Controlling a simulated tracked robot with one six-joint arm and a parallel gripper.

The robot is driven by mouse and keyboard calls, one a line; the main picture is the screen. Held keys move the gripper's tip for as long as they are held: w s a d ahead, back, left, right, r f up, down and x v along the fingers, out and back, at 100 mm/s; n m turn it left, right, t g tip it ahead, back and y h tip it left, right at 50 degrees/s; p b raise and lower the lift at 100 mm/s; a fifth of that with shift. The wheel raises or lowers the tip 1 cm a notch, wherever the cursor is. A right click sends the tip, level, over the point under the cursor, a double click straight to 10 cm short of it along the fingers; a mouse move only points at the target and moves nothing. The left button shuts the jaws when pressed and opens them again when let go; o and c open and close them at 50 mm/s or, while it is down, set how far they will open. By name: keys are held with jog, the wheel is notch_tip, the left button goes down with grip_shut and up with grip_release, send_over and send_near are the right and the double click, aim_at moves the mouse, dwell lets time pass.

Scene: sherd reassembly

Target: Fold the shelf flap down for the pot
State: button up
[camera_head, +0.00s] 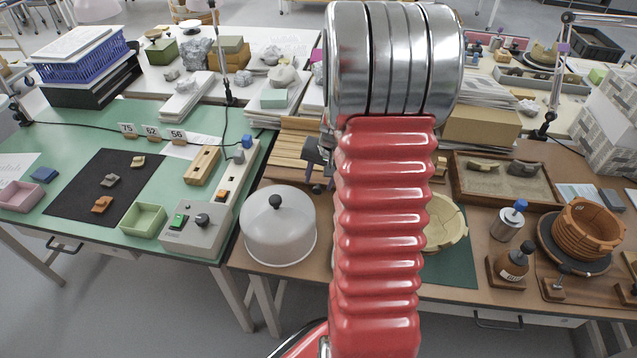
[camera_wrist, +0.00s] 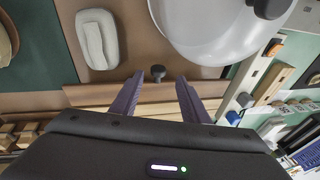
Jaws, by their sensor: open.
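A slatted wooden panel (camera_head: 292,148), which seems to be the shelf flap, stands behind the clear dome in the head view. In the wrist view its wooden strip (camera_wrist: 95,94) runs across below the brown table. A small dark knob (camera_wrist: 157,73) shows between my fingertips; I cannot tell whether it touches them. My gripper (camera_wrist: 160,82) is open, its two fingers apart on either side of the knob. In the head view it (camera_head: 318,164) is partly hidden behind my arm. An orange banded pot (camera_head: 588,230) stands on a dark round stand at the right. A cream bowl (camera_head: 446,222) is half hidden.
The clear dome (camera_head: 278,225) stands close to the panel and also shows in the wrist view (camera_wrist: 222,30). A pale oblong object (camera_wrist: 98,38) lies near my fingers.

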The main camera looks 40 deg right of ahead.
jog(key=v, duration=1.1)
dwell(0.3)
jog(key=s+a+r+n, duration=0.3)
jog(key=s+a, duration=0.1)
jog(key=a, duration=0.6)
jog(key=s+a+r+n+t, duration=0.1)
jog(key=s+a+r+n, duration=0.2)
jog(key=a, duration=0.7)
jog(key=s+a+r+n+t, duration=0.1)
jog(key=s+a+r+n, duration=0.3)
jog(key=a, duration=0.7)
jog(key=shift+s+r+n, duration=0.3)
jog(key=shift+s+n, duration=0.05)
jog(key=shift+n, duration=0.35)
jog(key=shift+c, duration=0.5)
